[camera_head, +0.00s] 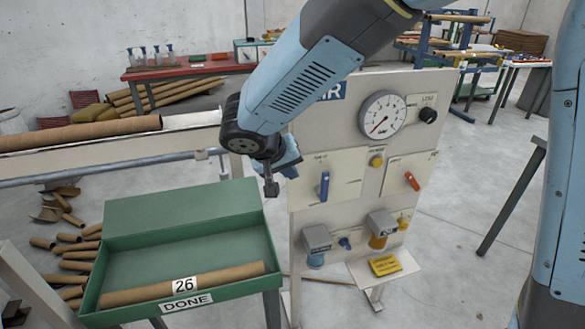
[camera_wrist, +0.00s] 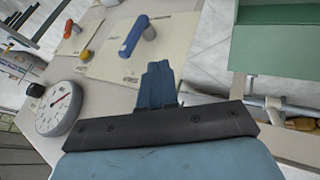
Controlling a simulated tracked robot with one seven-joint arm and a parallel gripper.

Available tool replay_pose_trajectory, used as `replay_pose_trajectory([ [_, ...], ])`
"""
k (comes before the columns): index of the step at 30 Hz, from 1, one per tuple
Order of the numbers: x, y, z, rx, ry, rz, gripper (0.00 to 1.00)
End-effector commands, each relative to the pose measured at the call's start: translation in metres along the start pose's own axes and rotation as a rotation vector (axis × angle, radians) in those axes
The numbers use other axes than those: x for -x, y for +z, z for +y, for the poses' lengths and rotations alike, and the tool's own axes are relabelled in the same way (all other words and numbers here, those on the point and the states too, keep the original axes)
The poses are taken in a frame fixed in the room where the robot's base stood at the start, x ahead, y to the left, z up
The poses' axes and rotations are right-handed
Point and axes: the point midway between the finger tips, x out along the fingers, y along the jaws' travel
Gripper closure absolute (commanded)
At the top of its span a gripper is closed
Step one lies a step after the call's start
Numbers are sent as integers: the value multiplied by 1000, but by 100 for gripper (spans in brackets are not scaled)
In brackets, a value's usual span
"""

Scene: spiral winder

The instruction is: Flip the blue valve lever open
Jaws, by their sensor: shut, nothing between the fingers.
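The blue valve lever (camera_head: 324,186) is on the left plate of the upright panel, and it stands vertical in the head view.
A red lever (camera_head: 412,181) and a yellow knob (camera_head: 376,162) are on the panel, with a pressure gauge (camera_head: 382,115) above them. A green bin (camera_head: 180,200) holding a cardboard tube (camera_head: 150,290) stands left of the panel. A cardboard roll lies on the conveyor at far left.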

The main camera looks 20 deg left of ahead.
Motion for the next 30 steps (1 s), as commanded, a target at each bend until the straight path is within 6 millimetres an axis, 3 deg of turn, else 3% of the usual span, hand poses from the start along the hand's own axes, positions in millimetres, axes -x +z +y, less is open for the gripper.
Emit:
replay_pose_trajectory([
  [12, -71, 0, 5, -1, 1, -1, 100],
  [21, -84, 0, 32, 0, 1, 0, 100],
  [30, -85, 0, 35, 1, -1, 0, 100],
])
